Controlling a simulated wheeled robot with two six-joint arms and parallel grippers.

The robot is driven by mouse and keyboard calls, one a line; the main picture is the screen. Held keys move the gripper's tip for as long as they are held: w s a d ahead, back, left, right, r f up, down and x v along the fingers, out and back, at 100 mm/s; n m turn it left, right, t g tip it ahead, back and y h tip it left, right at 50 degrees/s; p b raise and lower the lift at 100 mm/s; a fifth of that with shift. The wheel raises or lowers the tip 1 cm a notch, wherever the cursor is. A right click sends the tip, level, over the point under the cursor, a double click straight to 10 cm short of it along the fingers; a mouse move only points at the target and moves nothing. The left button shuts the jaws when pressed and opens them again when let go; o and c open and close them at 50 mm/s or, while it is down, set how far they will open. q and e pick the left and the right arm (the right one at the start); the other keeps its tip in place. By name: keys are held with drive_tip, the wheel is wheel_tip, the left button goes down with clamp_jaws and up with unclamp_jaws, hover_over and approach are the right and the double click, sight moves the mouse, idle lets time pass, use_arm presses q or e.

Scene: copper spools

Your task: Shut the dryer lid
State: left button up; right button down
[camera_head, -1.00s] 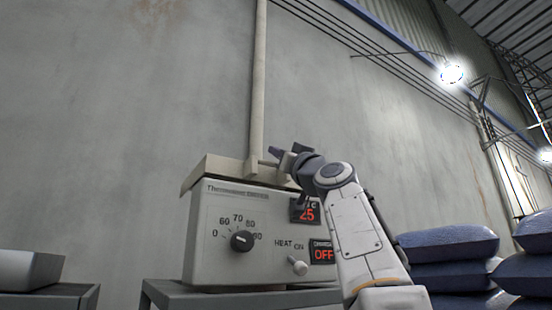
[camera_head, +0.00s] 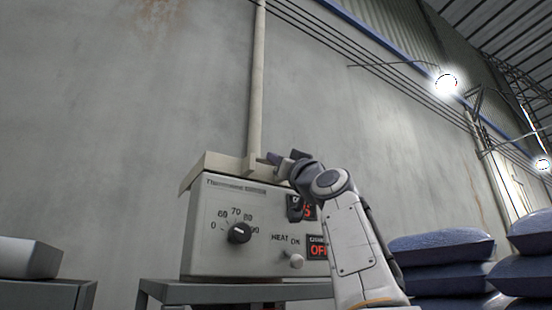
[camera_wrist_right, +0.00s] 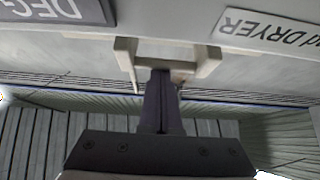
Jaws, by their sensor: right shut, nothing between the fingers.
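The dryer (camera_head: 215,257) is a beige box with a dial (camera_head: 239,233) and red displays. Its slab-like lid (camera_head: 215,172) shows along the top in the head view; I cannot tell whether a gap is under it. A pale U-shaped handle (camera_wrist_right: 125,54) sticks out from the labelled panel (camera_wrist_right: 160,18) in the right wrist view. My right gripper (camera_head: 272,157) is shut and empty at the handle. Its fingertips (camera_wrist_right: 161,74) overlap the handle's opening in the wrist view; contact cannot be told. My left gripper is out of view.
The dryer stands on a dark table (camera_head: 215,294) before a grey wall with a vertical pipe (camera_head: 256,90). A metal container (camera_head: 28,258) on another table stands left. Stacked blue sacks (camera_head: 440,245) lie at the right.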

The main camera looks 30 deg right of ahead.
drive_tip(key=r+b+v, duration=0.1)
drive_tip(key=b+v, duration=0.5)
drive_tip(key=v, duration=0.2)
drive_tip(key=shift+s, duration=0.4)
idle(0.5)
